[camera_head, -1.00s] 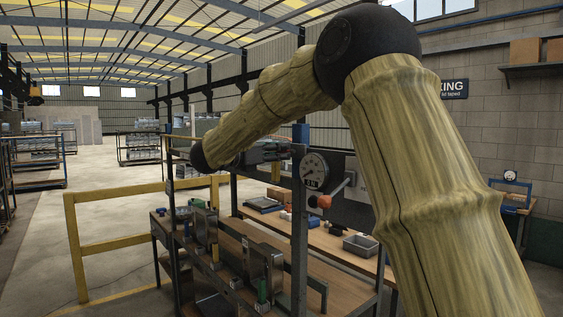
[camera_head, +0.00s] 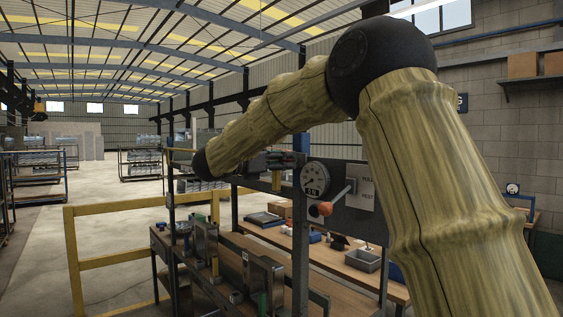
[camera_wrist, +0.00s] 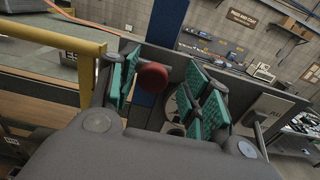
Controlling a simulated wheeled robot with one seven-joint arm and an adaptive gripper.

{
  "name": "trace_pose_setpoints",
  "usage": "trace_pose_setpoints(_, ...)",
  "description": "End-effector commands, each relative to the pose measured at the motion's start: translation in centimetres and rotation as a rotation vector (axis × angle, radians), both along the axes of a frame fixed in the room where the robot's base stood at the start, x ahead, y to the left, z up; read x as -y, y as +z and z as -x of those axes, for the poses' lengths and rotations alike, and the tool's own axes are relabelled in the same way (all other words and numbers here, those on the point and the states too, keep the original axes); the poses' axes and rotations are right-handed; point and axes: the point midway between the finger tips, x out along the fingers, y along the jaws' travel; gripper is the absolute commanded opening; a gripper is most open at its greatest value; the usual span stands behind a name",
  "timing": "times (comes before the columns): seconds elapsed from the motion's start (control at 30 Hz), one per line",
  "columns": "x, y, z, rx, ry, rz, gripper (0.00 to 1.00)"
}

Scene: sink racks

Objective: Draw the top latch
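A dark red round knob (camera_wrist: 152,76) shows in the wrist view between the green-padded fingers of my gripper (camera_wrist: 162,92). The fingers are apart, with one left of the knob and the other right of it. I see a gap on the right side; whether the left pad touches the knob is unclear. In the head view my gripper (camera_head: 284,159) is at the upper rail of the dark metal rack (camera_head: 300,235), left of and above the gauge. There it is small and partly hidden, and I cannot make out the latch.
A workbench with a grey bin (camera_head: 362,260) stands behind. A yellow railing (camera_head: 140,258) is at the left, with open floor beyond.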

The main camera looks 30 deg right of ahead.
Motion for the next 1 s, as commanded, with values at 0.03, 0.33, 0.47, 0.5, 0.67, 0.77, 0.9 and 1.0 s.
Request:
trace_pose_setpoints(0.03, 0.0, 0.0, 0.0, 0.000, 0.001, 0.000, 0.48)
trace_pose_setpoints(0.33, -1.1, 0.1, 0.2, 0.001, 0.001, 0.001, 0.48)
trace_pose_setpoints(0.47, -3.0, 0.1, 0.5, 0.001, 0.003, 0.002, 0.48)
trace_pose_setpoints(0.5, -3.8, 0.1, 0.6, 0.000, 0.002, 0.003, 0.48)
trace_pose_setpoints(0.67, -6.7, 0.1, 1.1, 0.000, 0.001, 0.002, 0.48)
trace_pose_setpoints(0.77, -8.5, 0.1, 1.3, 0.000, 0.003, 0.002, 0.48)
trace_pose_setpoints(0.9, -10.3, 0.1, 1.7, 0.001, 0.001, 0.000, 0.48)
trace_pose_setpoints(1.0, -11.2, 0.1, 1.8, 0.001, 0.002, 0.001, 0.48)
